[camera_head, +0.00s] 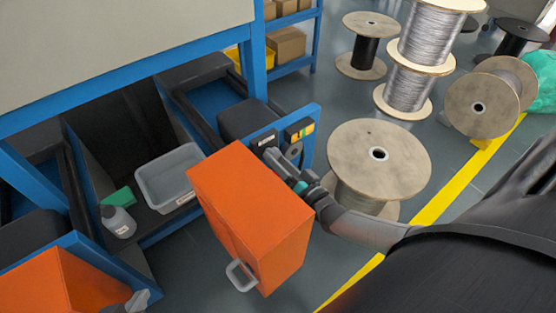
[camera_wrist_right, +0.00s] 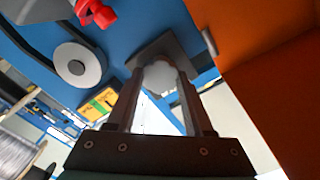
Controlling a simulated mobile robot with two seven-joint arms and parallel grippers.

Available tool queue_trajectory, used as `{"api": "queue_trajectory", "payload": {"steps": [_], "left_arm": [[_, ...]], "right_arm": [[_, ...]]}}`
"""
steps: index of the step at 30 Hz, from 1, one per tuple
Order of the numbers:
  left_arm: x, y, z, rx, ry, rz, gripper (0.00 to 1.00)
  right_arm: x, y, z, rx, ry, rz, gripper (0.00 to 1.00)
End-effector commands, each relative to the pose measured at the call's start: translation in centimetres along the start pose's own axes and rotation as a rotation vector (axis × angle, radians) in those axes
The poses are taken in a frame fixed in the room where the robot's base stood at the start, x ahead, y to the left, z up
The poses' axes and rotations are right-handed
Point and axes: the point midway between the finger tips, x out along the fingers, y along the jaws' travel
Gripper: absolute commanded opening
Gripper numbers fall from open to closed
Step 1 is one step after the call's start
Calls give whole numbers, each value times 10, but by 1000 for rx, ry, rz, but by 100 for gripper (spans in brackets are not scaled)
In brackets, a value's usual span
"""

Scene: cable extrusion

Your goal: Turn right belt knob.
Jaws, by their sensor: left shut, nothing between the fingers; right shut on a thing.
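The grey, rounded right belt knob (camera_wrist_right: 160,78) sits on a dark square plate (camera_wrist_right: 178,48) on the blue panel in the right wrist view. My right gripper (camera_wrist_right: 160,92) is shut on it, with one finger on each side. In the head view, my right gripper (camera_head: 285,168) reaches the blue panel just behind the orange box, and the knob itself is hidden there. My left gripper (camera_head: 138,301) is shut and empty at the bottom left edge, only partly in view, beside another orange box.
The orange box (camera_head: 252,205) with a handle stands close beside my right gripper. A grey bin (camera_head: 170,176) and a bottle (camera_head: 118,222) stand at left. A cable spool (camera_head: 378,160) stands right.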

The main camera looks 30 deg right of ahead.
Motion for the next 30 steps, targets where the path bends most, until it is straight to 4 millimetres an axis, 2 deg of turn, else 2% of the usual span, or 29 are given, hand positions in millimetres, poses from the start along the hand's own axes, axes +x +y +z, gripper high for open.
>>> {"api": "queue_trajectory", "payload": {"steps": [4,5,12,30], "left_arm": [[0,0,0,1,-2,0,0],[0,0,0,1,-2,0,0],[0,0,1,1,-3,0,0],[-2,0,0,2,-3,-1,0]], "right_arm": [[0,0,0,-1,-1,0,0],[0,0,0,-1,-1,0,53],[0,0,0,-2,-1,0,80],[0,0,0,-47,-1,0,82]]}}
